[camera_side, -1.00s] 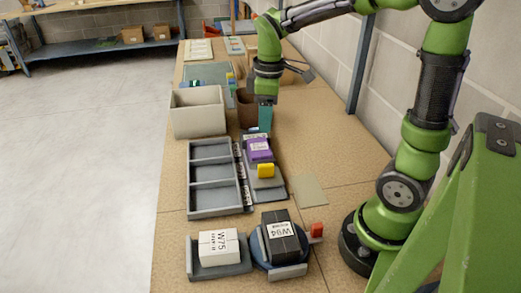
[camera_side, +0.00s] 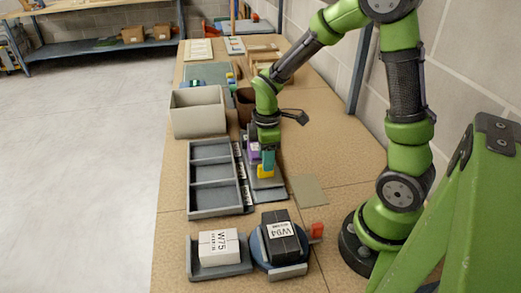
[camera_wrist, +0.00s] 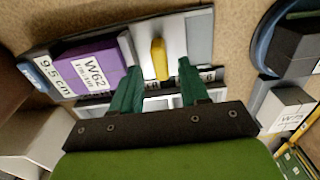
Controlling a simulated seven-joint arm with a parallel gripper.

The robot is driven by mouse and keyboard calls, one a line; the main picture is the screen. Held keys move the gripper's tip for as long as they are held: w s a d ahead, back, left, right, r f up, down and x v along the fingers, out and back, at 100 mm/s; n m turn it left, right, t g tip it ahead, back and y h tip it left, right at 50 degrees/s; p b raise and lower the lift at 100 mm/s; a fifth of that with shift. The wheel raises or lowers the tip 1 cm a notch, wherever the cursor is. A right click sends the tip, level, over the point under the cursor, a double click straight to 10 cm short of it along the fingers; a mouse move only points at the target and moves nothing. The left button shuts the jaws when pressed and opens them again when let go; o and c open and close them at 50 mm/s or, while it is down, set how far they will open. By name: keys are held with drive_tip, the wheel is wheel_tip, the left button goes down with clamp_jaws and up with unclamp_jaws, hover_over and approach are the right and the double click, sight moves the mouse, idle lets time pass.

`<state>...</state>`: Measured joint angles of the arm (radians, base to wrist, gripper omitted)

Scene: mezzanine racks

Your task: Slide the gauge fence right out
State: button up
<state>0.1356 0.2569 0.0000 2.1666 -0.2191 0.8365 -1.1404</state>
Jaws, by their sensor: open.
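The gauge is a long grey plate (camera_side: 272,193) beside the three-part tray, and it also shows in the wrist view (camera_wrist: 200,38). Its fence looks like a pale block with a yellow handle (camera_wrist: 159,58); the handle shows in the side view (camera_side: 265,172). A purple box marked W62 (camera_wrist: 90,66) lies on the gauge, on the left of the fence in the wrist view. My gripper (camera_wrist: 158,66) is open, pointing down, with teal fingers on either side of the yellow handle. I cannot tell whether they touch it. In the side view my gripper (camera_side: 267,160) partly hides the purple box.
A grey three-part tray (camera_side: 214,207) lies left of the gauge, and a beige bin (camera_side: 197,112) stands beyond it. Nearer the camera are a white box marked W75 (camera_side: 218,246) and a dark box marked W94 (camera_side: 281,237). The bench right of the gauge is mostly clear.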

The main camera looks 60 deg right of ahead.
drive_tip(key=shift+f, duration=1.8)
clamp_jaws()
